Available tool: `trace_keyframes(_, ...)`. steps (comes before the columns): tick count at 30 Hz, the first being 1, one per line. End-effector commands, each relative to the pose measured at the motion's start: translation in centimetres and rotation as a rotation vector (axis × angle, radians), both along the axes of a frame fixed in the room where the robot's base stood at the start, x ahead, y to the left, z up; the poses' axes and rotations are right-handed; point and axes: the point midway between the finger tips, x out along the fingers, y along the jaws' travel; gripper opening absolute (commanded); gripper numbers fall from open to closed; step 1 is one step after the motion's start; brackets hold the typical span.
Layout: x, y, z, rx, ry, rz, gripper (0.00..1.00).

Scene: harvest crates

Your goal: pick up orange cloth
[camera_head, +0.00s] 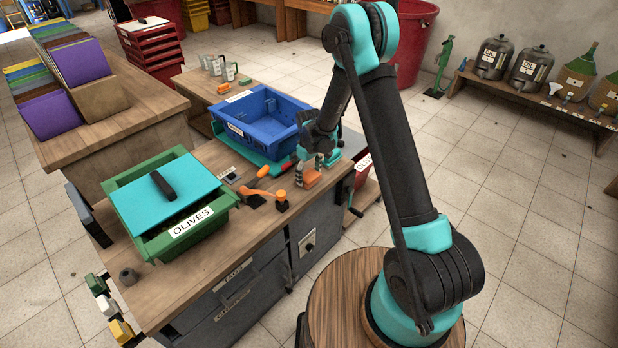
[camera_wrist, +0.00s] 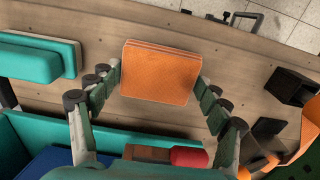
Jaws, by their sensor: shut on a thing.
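The orange cloth (camera_head: 311,179) is a small folded rectangular pad near the right end of the wooden bench. It also shows in the wrist view (camera_wrist: 160,74), upper centre, with layered folds along its far edge. My gripper (camera_head: 318,168) points down over it from above. In the wrist view my gripper's (camera_wrist: 158,84) two fingers stand at the cloth's left and right sides, shut on it. The gap between cloth and bench, if any, is hard to tell.
A blue crate (camera_head: 226,133) stands behind and left of my gripper. A green olives crate (camera_head: 150,246) with a teal lid stands at the bench's left. A red-ended tool (camera_wrist: 188,157) and an orange-handled tool (camera_head: 258,191) lie nearby. Dark items (camera_wrist: 291,86) sit right in the wrist view.

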Motion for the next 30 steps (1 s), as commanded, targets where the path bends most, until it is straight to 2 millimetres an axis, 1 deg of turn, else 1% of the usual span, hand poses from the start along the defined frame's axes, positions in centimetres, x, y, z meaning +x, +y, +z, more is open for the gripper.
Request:
trace_keyframes(5,0.0,0.0,0.6,0.0,0.0,0.0,0.48)
trace_keyframes(8,0.0,0.0,1.4,0.0,0.0,0.0,0.48)
trace_keyframes(11,-0.1,0.0,3.0,0.0,0.0,0.0,0.48)
trace_keyframes(14,0.0,0.0,5.3,0.0,0.0,0.0,0.48)
trace_keyframes(21,-0.1,0.0,12.2,0.0,0.0,0.0,0.48)
trace_keyframes(24,-0.1,0.0,14.7,0.0,0.0,0.0,0.48)
trace_keyframes(27,0.0,0.0,16.7,0.0,0.0,0.0,0.48)
trace_keyframes(30,0.0,0.0,18.2,0.0,0.0,0.0,0.48)
